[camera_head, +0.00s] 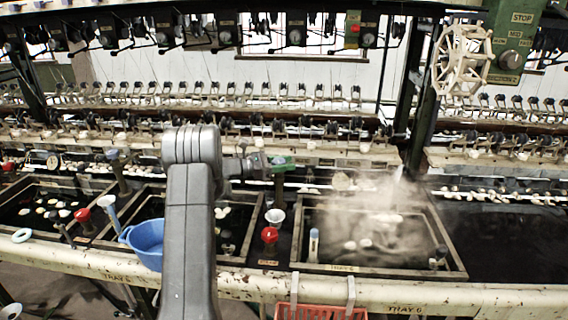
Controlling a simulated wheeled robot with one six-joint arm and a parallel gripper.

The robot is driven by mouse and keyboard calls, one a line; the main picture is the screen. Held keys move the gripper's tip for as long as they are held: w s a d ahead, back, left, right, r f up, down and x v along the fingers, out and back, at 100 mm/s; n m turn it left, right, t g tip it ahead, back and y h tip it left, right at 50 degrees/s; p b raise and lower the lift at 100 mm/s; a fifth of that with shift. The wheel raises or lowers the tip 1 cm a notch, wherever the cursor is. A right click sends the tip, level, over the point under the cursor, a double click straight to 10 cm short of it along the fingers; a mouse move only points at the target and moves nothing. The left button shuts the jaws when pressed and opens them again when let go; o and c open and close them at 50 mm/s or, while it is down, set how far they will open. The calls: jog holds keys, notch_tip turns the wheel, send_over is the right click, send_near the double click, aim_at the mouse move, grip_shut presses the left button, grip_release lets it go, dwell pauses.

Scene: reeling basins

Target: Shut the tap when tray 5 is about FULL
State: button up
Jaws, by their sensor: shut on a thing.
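Tray 5 (400,270) is a dark basin with a wooden rim, right of centre, labelled on its front edge. Several pale cocoons (362,243) float in it. Steam covers its back and right parts, so how high the water stands is hard to tell. A blue and white upright piece (314,245) stands at its left front corner. My gripper (264,164), reaching in from the left behind tray 5's left back corner, is shut on a green tap handle (283,161) atop a brownish post (278,185). The jaws are small and partly hidden by my arm.
A red knob (270,235) and a white funnel (275,216) stand left of tray 5. A blue bowl (146,243) sits at the left. A red basket (320,312) hangs at the front. A pale handwheel (462,60) and green box (513,38) are at upper right.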

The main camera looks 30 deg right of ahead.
jog(key=shift+m+g, duration=0.3)
jog(key=shift+g, duration=0.1)
jog(key=o, duration=1)
jog(key=shift+c, duration=0.2)
jog(key=b+v, duration=0.1)
jog(key=v, duration=1.2)
jog(key=shift+w+a+r+b, duration=0.2)
jog(key=shift+w+a+b, duration=0.05)
jog(key=shift+a+b, duration=0.05)
